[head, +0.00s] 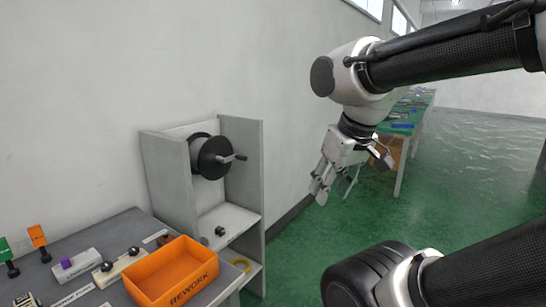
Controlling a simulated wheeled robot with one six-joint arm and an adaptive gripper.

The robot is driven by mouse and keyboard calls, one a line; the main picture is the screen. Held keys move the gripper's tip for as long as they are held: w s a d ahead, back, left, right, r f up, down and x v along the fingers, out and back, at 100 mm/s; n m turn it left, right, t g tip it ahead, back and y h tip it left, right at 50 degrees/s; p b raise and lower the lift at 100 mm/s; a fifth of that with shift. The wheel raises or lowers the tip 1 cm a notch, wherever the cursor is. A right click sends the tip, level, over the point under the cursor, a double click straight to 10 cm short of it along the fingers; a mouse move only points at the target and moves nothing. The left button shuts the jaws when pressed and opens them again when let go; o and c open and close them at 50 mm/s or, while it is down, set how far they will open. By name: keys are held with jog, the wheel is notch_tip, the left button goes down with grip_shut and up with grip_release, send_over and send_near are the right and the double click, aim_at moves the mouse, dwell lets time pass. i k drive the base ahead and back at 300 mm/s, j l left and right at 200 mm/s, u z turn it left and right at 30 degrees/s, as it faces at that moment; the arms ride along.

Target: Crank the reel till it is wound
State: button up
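The reel (212,158) has a black round flange with a grey drum behind it. It is mounted between the side walls of a grey stand. Its crank handle (236,157) sticks out from the flange toward the right. My gripper (352,181) hangs in the air to the right of the stand, clear of the reel and the handle. Its fingers are spread apart, pointing down, with nothing seen between them. How much line is on the drum is too small to tell.
The grey stand (161,172) has a lower shelf with small dark blocks. Left of it, a grey table holds an orange REWORK bin (172,272), small fixtures and orange and green tags. A wall runs behind. Green floor is open right of the stand; a green-topped bench (409,122) stands farther back.

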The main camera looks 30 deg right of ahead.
aim_at(212, 157)
jog(key=z, duration=0.2)
jog(key=i+l, duration=0.15)
jog(key=l, duration=0.25)
jog(key=i+l, duration=0.2)
jog(key=l, duration=0.15)
jog(key=i+l, duration=0.15)
jog(key=l, duration=0.25)
jog(key=i+l, duration=0.15)
jog(key=l, duration=0.25)
